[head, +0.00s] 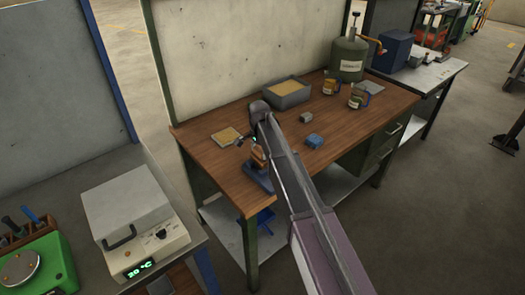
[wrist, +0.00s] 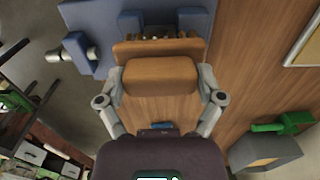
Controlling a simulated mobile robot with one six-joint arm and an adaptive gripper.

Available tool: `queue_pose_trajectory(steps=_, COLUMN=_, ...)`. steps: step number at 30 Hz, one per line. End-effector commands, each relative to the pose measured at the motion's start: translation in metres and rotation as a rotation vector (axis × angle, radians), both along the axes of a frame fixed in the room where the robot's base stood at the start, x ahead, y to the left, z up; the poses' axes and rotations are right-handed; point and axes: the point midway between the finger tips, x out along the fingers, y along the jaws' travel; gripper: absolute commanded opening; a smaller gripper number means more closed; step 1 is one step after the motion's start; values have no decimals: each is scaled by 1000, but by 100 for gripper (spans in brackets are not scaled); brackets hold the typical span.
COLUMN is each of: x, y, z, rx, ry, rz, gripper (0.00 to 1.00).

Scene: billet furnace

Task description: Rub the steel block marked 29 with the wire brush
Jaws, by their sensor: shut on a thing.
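My gripper (head: 258,146) is over the near left edge of the wooden bench. In the wrist view its fingers (wrist: 160,85) are shut on the brown wooden wire brush (wrist: 160,78). The brush is right by the blue vise (wrist: 80,15), which also shows in the head view (head: 259,181). Small bristle-like tips show between the brush and the vise jaws. I cannot tell whether they touch anything. No number 29 is legible in either view. Any block in the vise jaws is hidden by the brush.
A grey block (head: 306,118) and a blue block (head: 314,141) lie on the bench right of my arm. The bench's right part is mostly clear.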

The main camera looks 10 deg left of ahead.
Motion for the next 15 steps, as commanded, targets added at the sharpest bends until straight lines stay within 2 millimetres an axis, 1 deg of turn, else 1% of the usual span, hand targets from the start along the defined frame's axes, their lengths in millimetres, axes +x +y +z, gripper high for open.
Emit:
queue_pose_trajectory(steps=6, x=-10, y=9, z=1, rx=0, ry=0, rz=1, gripper=48)
queue_pose_trajectory(steps=15, x=-12, y=11, z=1, rx=-1, ry=-1, rz=0, gripper=48)
